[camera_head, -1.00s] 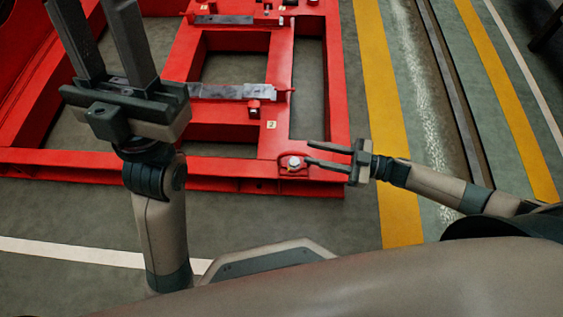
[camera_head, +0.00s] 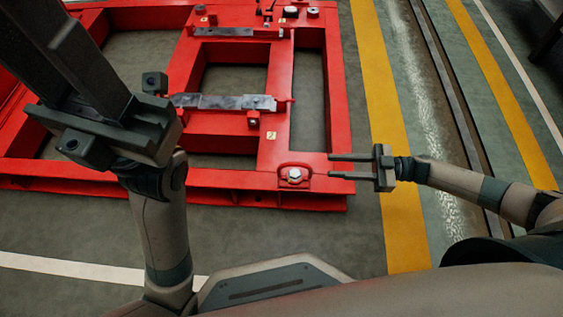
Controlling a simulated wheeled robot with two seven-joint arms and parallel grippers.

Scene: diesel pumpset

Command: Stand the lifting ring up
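The lifting ring (camera_head: 279,174) is a small red loop around a silver bolt head (camera_head: 294,175) at the near right corner of the red base frame. At this size I cannot tell surely whether it lies flat or is tilted up. My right gripper (camera_head: 331,166) is open and empty, just right of the ring, its two fingers pointing left toward it with a gap between. My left gripper (camera_head: 72,55) is at the upper left, close to the camera, fingers apart and nothing seen between them; its fingertips leave the frame.
The red base frame (camera_head: 225,180) has open bays, a grey metal plate (camera_head: 230,102) on a crossbar and small fittings toward the back. A yellow floor stripe (camera_head: 385,110) runs along its right. The grey floor in front of the frame is clear.

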